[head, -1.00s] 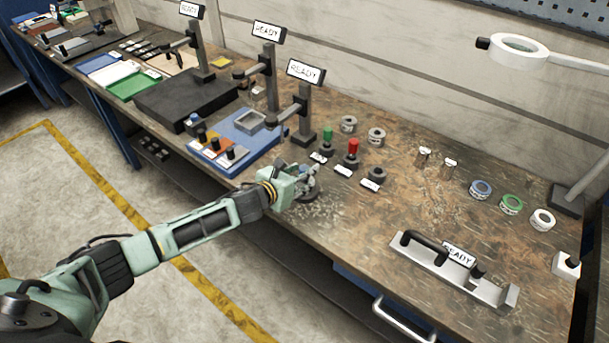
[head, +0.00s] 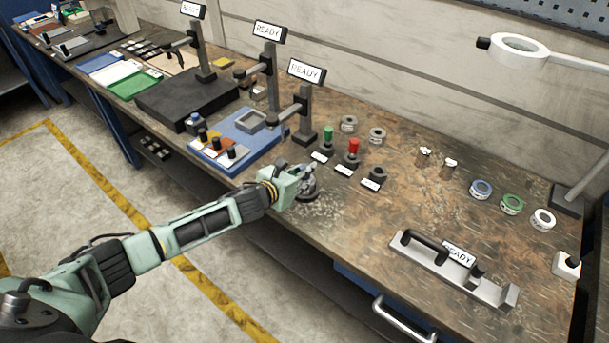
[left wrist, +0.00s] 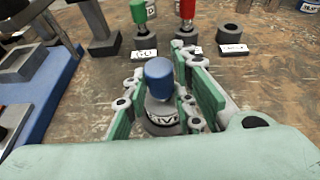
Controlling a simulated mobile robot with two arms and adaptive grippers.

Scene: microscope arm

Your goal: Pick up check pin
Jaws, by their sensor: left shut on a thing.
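A pin with a blue cylindrical head (left wrist: 158,78) stands upright between the fingers of my left gripper (left wrist: 165,98) in the left wrist view. The left gripper (head: 308,174) is shut on this pin near the front edge of the bench. In the head view the fingers hide most of the pin, and the dark base (head: 304,194) shows below them. A green-headed pin (head: 327,134) and a red-headed pin (head: 353,147) stand in labelled holders behind. My right gripper is out of view.
A dark holder with no pin (head: 373,178) stands right of the red pin. A blue tray (head: 262,147) and a post with a READY sign (head: 306,72) are to the left. A metal fixture with a black handle (head: 452,268) lies front right. Bench between is clear.

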